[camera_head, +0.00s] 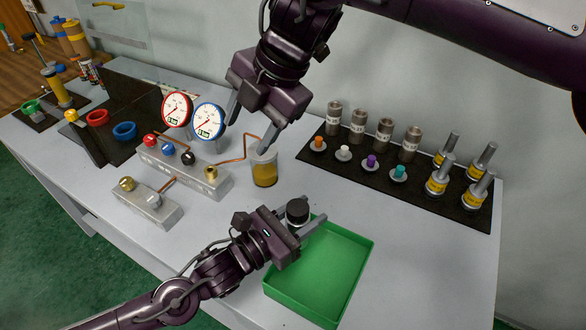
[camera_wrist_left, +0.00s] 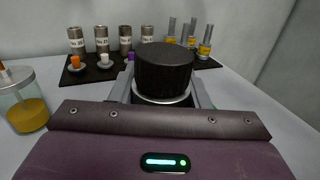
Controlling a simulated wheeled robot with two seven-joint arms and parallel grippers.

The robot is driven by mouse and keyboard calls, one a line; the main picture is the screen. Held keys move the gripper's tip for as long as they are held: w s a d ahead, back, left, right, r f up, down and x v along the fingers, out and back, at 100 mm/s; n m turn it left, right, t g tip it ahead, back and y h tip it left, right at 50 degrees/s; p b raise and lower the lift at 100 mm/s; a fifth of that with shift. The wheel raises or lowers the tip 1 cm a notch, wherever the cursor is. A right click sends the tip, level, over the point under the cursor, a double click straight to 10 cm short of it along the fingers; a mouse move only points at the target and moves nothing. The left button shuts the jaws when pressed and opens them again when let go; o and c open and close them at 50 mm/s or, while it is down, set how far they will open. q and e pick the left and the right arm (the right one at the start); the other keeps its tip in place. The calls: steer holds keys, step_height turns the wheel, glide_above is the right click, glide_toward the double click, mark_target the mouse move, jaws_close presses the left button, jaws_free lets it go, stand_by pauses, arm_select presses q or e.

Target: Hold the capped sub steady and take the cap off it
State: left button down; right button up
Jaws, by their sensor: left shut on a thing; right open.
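My left gripper (camera_head: 300,220) is shut on the capped sub (camera_wrist_left: 162,99), holding it upright at the left corner of the green tray. The sub's silver rim shows just below its wide black cap (camera_head: 298,206). The cap also stands above the fingers in the left wrist view (camera_wrist_left: 164,68). The lower part of the sub is hidden by my gripper. My right gripper (camera_head: 252,122) is open and empty, pointing down, up and to the left of the cap and apart from it, near the gauges and the jar.
An empty green tray (camera_head: 366,262) lies at the front. A jar of amber liquid (camera_head: 265,172) stands left of the cap. A manifold with two gauges (camera_head: 190,172) is further left. A black mat (camera_head: 425,198) with several metal subs and coloured plugs lies at the back right.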

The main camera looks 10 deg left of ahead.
mark_target(294, 205)
steer(key=s+d+f+m+h, duration=0.1)
steer(key=d+f, duration=0.1)
steer(key=d+f+m+h, duration=0.1)
steer(key=d+f+h, duration=0.1)
steer(key=s+d+f+m+h, duration=0.1)
steer(key=d+f+h, duration=0.1)
steer(key=d, duration=0.1)
steer(key=shift+s+d+f, duration=0.1)
steer(key=shift+s+f, duration=0.2)
step_height(294, 205, down, 8)
steer(key=shift+r, duration=0.1)
steer(key=shift+w+r, duration=0.1)
steer(key=c, duration=1)
steer(key=n, duration=0.2)
steer(key=shift+n, duration=0.3)
steer(key=shift+r, duration=0.1)
